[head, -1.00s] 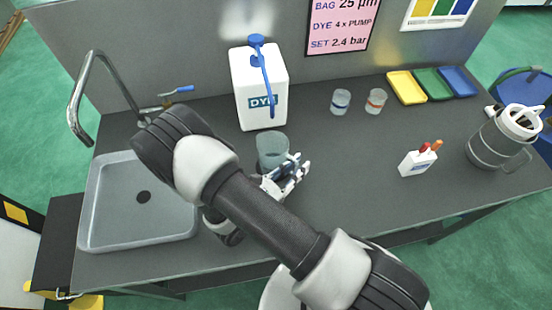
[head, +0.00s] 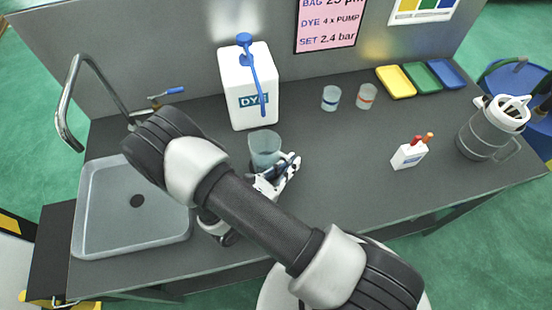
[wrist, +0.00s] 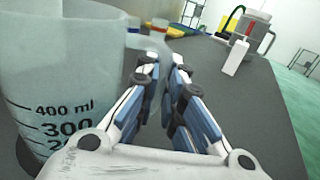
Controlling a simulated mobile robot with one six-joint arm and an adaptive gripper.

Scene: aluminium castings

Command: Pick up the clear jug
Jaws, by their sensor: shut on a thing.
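The clear jug (head: 264,150), a translucent beaker with ml marks, is upright in front of the white dye container. It fills the left of the wrist view (wrist: 62,75), with its handle reaching right to the fingers. My gripper (head: 287,168) is to the right of the jug and shut on its handle. In the wrist view the blue and white fingers (wrist: 166,78) are close together around the handle. The jug's base is hidden, so I cannot tell whether it touches the counter.
The white dye container (head: 240,112) with a blue pump stands behind the jug. A sink (head: 165,232) is at the left. Two small cups (head: 331,98), coloured trays (head: 396,82), a white marker holder (head: 407,156) and a lidded pitcher (head: 482,138) stand right. The counter's middle is clear.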

